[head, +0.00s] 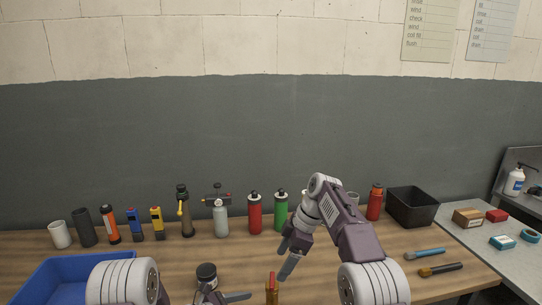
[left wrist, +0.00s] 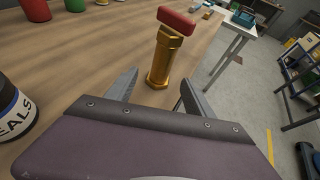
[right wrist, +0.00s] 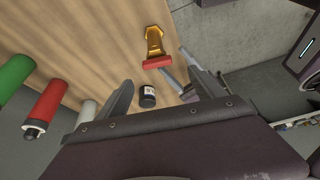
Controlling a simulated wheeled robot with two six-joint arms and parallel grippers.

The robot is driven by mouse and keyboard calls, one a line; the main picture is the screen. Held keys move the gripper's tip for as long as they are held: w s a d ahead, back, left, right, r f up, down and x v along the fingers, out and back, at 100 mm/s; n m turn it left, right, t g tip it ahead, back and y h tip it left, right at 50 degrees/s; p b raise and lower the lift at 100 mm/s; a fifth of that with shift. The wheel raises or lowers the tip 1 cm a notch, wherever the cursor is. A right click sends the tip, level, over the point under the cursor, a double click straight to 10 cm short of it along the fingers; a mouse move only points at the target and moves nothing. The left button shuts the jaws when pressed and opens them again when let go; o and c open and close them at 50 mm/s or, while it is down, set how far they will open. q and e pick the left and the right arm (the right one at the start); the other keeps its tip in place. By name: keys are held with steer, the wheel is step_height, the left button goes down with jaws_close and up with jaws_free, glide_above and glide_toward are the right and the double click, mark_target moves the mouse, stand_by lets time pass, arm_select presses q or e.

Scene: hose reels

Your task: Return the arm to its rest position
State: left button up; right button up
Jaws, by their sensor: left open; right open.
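My right gripper (head: 290,260) is open and empty above the middle of the wooden table. Its two fingers also show apart in the right wrist view (right wrist: 160,85). My left gripper (head: 226,298) is low at the front edge of the head view, mostly cut off there. In the left wrist view its fingers (left wrist: 156,86) are open, pointing towards a brass fitting (left wrist: 163,58) with a red bar on top. The fitting stands upright on the table and also shows in the head view (head: 271,290). I cannot tell whether any finger touches it.
A dark jar with a white label (head: 207,276) stands beside the left gripper. A blue tray (head: 62,264) lies at the left. Bottles, including a red one (head: 255,214) and a green one (head: 281,212), line the back. A black bin (head: 412,207) stands back right.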

arm_select(q)
steer(key=shift+s+a+r, duration=0.15)
steer(key=shift+s+a, duration=0.1)
steer(key=shift+a, duration=0.05)
steer(key=s+m+g+y, duration=0.3)
steer(key=s+m+g, duration=0.4)
steer(key=s+m, duration=0.65)
steer(key=s+a+r+m+y, duration=0.1)
steer(key=s+a+m+y, duration=0.7)
steer(key=a+m, duration=0.2)
steer(key=shift+s+a+r+m+t, duration=0.15)
steer(key=shift+s+a+m+t, duration=0.05)
steer(key=shift+a+m+t, duration=0.2)
arm_select(e)
steer(key=s+d+f+m+h, duration=0.1)
steer(key=s+d+f+m, duration=0.3)
steer(key=s+m, duration=0.2)
steer(key=s+d+f+m+h, duration=0.1)
steer(key=s+d+f+m, duration=0.4)
steer(key=s, duration=0.6)
steer(key=s+d+f+m+t+h, duration=0.1)
steer(key=s+d+f+m+h, duration=0.1)
steer(key=s+d+f+m, duration=0.2)
steer(key=s+d+m, duration=0.1)
steer(key=s+m, duration=0.2)
steer(key=s, duration=0.2)
steer(key=shift+d+f, duration=0.2)
